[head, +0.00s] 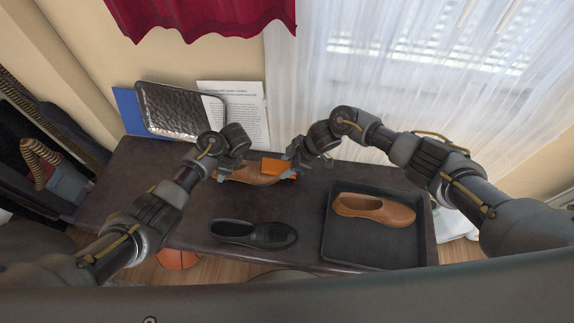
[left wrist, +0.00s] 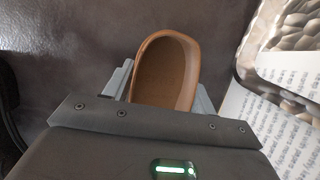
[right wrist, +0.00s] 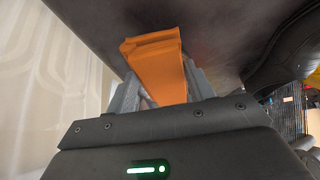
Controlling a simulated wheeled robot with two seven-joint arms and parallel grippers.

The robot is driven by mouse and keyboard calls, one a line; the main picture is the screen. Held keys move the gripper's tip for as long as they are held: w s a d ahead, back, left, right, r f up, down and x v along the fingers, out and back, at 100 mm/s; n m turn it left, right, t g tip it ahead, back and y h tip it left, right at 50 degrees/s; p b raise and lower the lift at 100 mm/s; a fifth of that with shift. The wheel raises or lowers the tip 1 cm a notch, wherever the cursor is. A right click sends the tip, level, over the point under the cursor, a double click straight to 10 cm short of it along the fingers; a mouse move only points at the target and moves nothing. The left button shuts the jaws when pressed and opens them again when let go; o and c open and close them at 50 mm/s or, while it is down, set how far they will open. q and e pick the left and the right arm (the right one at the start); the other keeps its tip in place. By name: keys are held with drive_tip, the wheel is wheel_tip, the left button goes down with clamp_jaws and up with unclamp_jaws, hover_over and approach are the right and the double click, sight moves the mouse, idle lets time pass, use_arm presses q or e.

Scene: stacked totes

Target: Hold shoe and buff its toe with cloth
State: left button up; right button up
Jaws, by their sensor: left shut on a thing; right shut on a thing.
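A brown shoe (head: 250,178) is at the far middle of the dark table, its right end partly hidden by an orange cloth (head: 272,167). My left gripper (head: 222,172) is shut on the shoe's left end. In the left wrist view the open top of the shoe (left wrist: 165,75) shows between the fingers. My right gripper (head: 296,167) is shut on the orange cloth. In the right wrist view the folded cloth (right wrist: 157,72) sticks out past the fingertips. The cloth is over or beside the shoe's right end; I cannot tell whether they touch.
A black shoe (head: 253,234) lies nearer on the table (head: 140,185). A tan shoe (head: 373,209) lies in a dark tray (head: 370,255) at right. A hammered metal tray (head: 178,112) and a printed sheet (head: 245,115) stand at the back. The table's left part is clear.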

drive_tip(key=shift+w+f, duration=0.1)
drive_tip(key=shift+w, duration=0.45)
drive_tip(key=shift+d, duration=0.1)
drive_tip(key=shift+s, duration=0.1)
drive_tip(key=shift+s, duration=0.65)
drive_tip(key=shift+s, duration=0.1)
drive_tip(key=shift+s+a, duration=0.2)
drive_tip(key=shift+s, duration=0.4)
drive_tip(key=shift+w, duration=0.1)
